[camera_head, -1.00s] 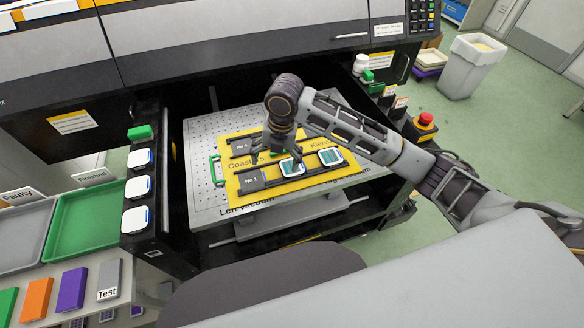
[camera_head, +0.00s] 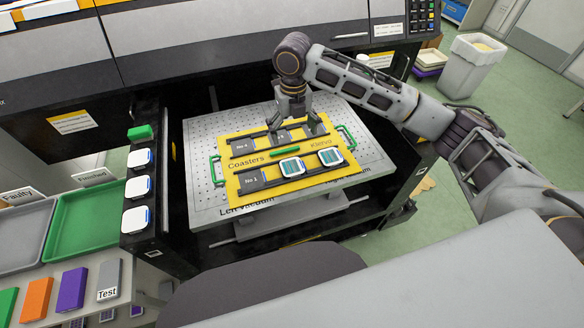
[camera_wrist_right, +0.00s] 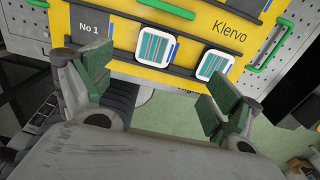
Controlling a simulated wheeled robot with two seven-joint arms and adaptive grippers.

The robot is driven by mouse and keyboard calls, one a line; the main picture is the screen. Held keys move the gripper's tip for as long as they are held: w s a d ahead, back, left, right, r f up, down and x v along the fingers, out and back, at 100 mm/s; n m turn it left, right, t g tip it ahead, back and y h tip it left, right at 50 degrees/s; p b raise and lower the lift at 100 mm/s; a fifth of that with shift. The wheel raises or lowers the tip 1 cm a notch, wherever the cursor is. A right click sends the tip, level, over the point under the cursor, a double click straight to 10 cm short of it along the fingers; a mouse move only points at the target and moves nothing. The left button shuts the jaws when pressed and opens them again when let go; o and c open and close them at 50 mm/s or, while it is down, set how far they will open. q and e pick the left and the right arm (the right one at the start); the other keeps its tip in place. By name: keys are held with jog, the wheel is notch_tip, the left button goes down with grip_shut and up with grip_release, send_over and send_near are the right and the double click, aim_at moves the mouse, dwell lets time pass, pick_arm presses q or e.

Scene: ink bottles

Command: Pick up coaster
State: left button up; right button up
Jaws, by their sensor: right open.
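Two white coasters with teal striped prints, a left one (camera_head: 292,167) and a right one (camera_head: 331,157), lie in the front row of the yellow jig (camera_head: 240,188). The wrist view shows the left coaster (camera_wrist_right: 155,46) and the right coaster (camera_wrist_right: 215,65) just beyond my fingers. My right gripper (camera_head: 296,122) is open and empty over the jig's back row, behind both coasters in the head view. In the wrist view its green-padded fingers (camera_wrist_right: 155,85) are spread wide. My left gripper is out of view.
White square pieces (camera_head: 138,187) line the panel at left. A green tray (camera_head: 88,218) and a grey tray (camera_head: 22,238) stand further left. A bin (camera_head: 470,65) stands at back right.

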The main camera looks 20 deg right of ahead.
send_over(291, 165)
jog(key=shift+w+d+f, duration=0.1)
jog(key=shift+d+f, duration=0.1)
jog(key=shift+f, duration=2)
jog(key=shift+w+d+f, duration=0.1)
jog(key=shift+d+f, duration=0.05)
jog(key=shift+f, duration=2)
jog(key=shift+s+a+f+p, duration=0.15)
jog(key=shift+f+p, duration=0.1)
jog(key=shift+f, duration=0.65)
jog(key=shift+s+a+f+p, duration=0.15)
jog(key=shift+f+p, duration=0.1)
jog(key=shift+f, duration=0.65)
jog(key=shift+w+f, duration=0.1)
jog(key=shift+f, duration=0.7)
jog(key=c, duration=1.2)
jog(key=shift+r, duration=0.15)
